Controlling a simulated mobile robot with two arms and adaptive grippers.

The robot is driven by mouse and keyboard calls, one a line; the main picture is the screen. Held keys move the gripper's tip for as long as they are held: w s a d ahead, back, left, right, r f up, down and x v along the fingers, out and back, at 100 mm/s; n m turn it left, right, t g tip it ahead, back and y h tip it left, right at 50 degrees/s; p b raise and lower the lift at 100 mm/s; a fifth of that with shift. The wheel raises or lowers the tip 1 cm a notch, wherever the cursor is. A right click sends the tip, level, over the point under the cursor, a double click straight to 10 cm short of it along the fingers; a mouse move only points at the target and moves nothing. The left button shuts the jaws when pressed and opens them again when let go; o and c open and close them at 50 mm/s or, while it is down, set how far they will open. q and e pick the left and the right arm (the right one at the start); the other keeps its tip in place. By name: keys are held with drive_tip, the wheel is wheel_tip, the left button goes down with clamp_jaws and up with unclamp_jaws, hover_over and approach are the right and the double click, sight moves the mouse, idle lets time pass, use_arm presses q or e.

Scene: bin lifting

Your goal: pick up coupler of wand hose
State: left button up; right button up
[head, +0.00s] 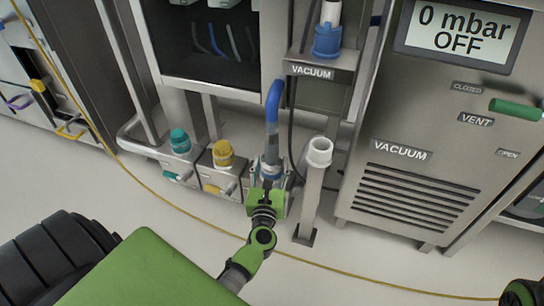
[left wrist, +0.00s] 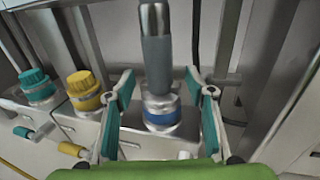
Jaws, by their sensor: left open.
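The wand hose (head: 273,100) is a blue bent tube that comes down to a grey coupler (head: 271,140). The coupler stands upright on a blue-ringed port at the low front row. In the left wrist view the coupler (left wrist: 157,62) is a grey cylinder with a shiny upper part, above the blue ring (left wrist: 163,118). My left gripper (head: 269,180) is open at the port. In the left wrist view its teal-padded fingers (left wrist: 158,84) stand on either side of the coupler, with a gap on both sides. My right gripper is not seen.
A teal-capped port (head: 180,141) and a yellow-capped port (head: 223,154) with small handles stand left of the coupler. A post with a white open top (head: 319,152) stands close on the right. A vacuum cabinet (head: 400,170) is further right. A yellow cable (head: 180,203) crosses the floor.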

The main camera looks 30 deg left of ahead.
sight(271, 156)
use_arm(q)
drive_tip(key=shift+r+b+x, duration=0.15)
drive_tip(key=shift+b+x, duration=0.15)
drive_tip(key=shift+x, duration=1.1)
drive_tip(key=shift+r+b+x, duration=0.15)
drive_tip(key=shift+b+x, duration=0.1)
drive_tip(key=shift+x, duration=1.1)
drive_tip(key=shift+s+a, duration=0.1)
clamp_jaws()
